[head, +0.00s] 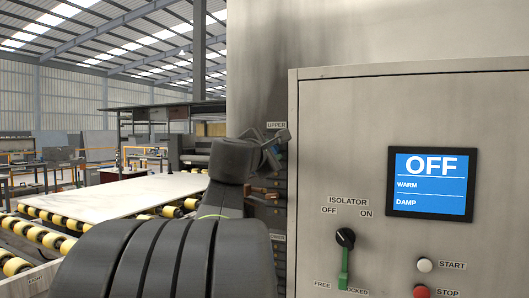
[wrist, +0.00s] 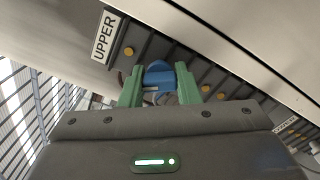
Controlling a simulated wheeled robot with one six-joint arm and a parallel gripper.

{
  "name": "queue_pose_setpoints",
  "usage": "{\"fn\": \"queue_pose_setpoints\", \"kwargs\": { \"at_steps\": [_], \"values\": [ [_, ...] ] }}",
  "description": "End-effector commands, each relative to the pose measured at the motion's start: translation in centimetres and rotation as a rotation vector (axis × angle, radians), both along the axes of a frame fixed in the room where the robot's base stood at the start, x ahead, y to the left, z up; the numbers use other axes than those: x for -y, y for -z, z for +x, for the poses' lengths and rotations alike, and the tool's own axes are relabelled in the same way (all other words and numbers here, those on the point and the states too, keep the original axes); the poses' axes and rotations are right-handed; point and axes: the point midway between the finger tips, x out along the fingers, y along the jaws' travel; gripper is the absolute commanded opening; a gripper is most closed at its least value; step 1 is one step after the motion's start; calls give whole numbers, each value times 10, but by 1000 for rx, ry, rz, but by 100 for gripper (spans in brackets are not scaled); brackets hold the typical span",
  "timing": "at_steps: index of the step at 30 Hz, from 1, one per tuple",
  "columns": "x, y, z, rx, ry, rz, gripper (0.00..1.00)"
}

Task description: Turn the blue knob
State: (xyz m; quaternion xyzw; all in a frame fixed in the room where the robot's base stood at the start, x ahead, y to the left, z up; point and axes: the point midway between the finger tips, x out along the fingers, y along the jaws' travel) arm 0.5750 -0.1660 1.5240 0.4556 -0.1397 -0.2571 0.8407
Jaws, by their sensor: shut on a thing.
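The blue knob (wrist: 158,75) shows in the wrist view between the two green fingers of my gripper (wrist: 159,84). It sits in front of a dark panel, below and right of the "UPPER" label (wrist: 104,37). My gripper is shut on the knob, with a finger on each side. In the head view my gripper (head: 277,148) is at the dark strip left of the steel cabinet, just under the "UPPER" label (head: 276,125). My arm hides most of this spot there, and I cannot make out the knob.
The steel cabinet (head: 340,120) fills the right, with a screen (head: 431,182) reading OFF, WARM, DAMP. Below are a black isolator knob (head: 345,237) with a green lever, a white start button (head: 425,265) and a red stop button (head: 421,291). A pale slab (head: 120,195) lies on rollers at left.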

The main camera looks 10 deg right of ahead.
Motion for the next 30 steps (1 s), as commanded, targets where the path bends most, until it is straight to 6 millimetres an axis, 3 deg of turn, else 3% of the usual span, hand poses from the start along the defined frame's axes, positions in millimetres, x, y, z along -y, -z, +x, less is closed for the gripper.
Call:
{"fn": "queue_pose_setpoints", "kwargs": {
  "at_steps": [11,30],
  "values": [
    [0,4,0,55,0,83,6],
    [-1,5,1,374,-1,556,7]
  ]
}}
